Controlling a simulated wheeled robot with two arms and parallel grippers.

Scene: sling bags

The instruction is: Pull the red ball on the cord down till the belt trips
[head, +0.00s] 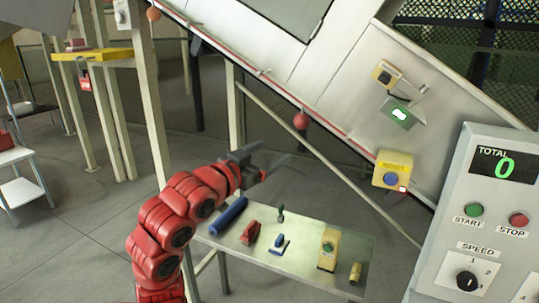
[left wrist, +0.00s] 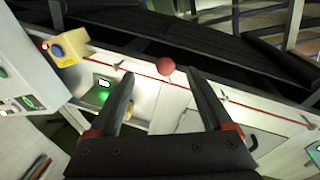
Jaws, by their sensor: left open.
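The red ball (head: 301,119) hangs on a thin red cord (head: 262,74) that runs along the lower edge of the sloping conveyor's white side. My left gripper (head: 278,164) is open and empty, below and to the left of that ball. In the left wrist view the ball (left wrist: 166,66) shows between and a little beyond my left fingertips (left wrist: 160,75), with no visible contact. A second red ball (head: 153,13) is at the upper left of the head view. My right gripper is in neither view.
A metal table (head: 310,268) below holds a blue roll (head: 229,215), tools and a yellow button box (head: 328,249). A yellow RESET box (head: 391,172) is on the conveyor side. A panel (head: 490,190) with TOTAL 0, START and STOP stands at right.

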